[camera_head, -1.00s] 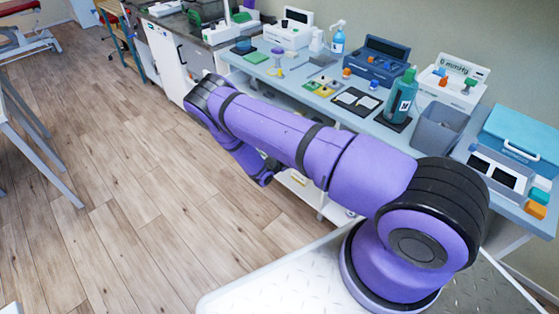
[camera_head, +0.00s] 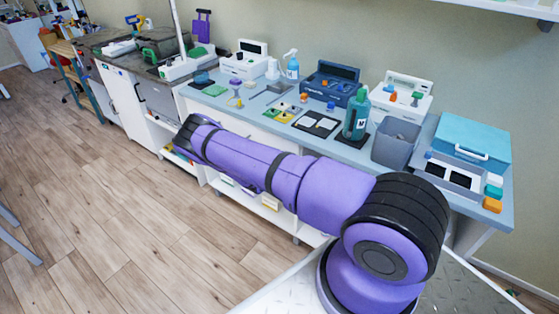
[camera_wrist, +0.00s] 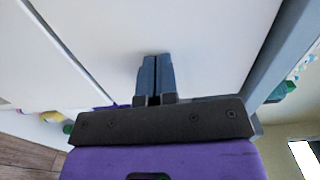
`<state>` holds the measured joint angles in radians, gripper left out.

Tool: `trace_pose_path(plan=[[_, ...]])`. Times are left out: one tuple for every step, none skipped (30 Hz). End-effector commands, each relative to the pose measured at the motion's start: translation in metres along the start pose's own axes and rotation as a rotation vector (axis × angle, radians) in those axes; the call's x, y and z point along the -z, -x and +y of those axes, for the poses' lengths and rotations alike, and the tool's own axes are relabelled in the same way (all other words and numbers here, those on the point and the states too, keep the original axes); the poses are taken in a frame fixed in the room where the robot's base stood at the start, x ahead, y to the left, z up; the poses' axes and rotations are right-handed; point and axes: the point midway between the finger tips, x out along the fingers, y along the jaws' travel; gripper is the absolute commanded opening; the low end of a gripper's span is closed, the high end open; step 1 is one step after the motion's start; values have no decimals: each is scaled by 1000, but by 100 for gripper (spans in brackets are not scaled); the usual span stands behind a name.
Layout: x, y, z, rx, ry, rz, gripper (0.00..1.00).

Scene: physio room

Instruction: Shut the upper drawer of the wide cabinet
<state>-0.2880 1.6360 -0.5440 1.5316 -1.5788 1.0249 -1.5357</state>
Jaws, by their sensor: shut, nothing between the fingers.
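A white flat front panel (camera_wrist: 215,40) fills most of the wrist view, below a blue-grey worktop edge (camera_wrist: 280,45). It appears to be the upper drawer front of the wide cabinet. A seam (camera_wrist: 68,55) separates it from another white panel (camera_wrist: 30,70) at left. My gripper (camera_wrist: 155,62) is shut and empty, its fingertips pointing at the panel, close to or touching it; I cannot tell which. In the head view, the cabinet's blue-grey top (camera_head: 283,128) runs along the wall, and my arm hides much of its front. How far the drawer stands open is not clear.
The top carries a teal bottle (camera_head: 356,115), a grey bin (camera_head: 396,143), a blue case (camera_head: 470,145) and several devices. Open shelves (camera_head: 262,202) show below. A darker counter (camera_head: 130,55) adjoins at left. The wooden floor (camera_head: 110,200) in front is clear.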

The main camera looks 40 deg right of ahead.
Motion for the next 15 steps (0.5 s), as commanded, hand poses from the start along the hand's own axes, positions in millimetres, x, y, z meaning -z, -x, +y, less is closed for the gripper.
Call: trace_pose_path(plan=[[1, -6, -3, 5, -1, 1, 0], [1, -6, -3, 5, -1, 1, 0], [1, -7, -3, 5, -1, 1, 0], [1, -7, -3, 6, -1, 2, 0], [1, -7, -3, 6, -1, 2, 0], [1, -8, -4, 6, -1, 2, 0], [1, -8, -4, 7, -1, 2, 0], [1, -8, -4, 7, -1, 2, 0], [1, -8, -4, 7, -1, 2, 0], [1, -8, -4, 6, -1, 2, 0], [1, -7, -4, 6, -1, 2, 0], [1, -6, -4, 6, -1, 3, 0], [2, -4, -4, 6, -1, 3, 0], [2, -2, -4, 7, -1, 3, 0], [3, 2, -4, 6, -1, 3, 0]])
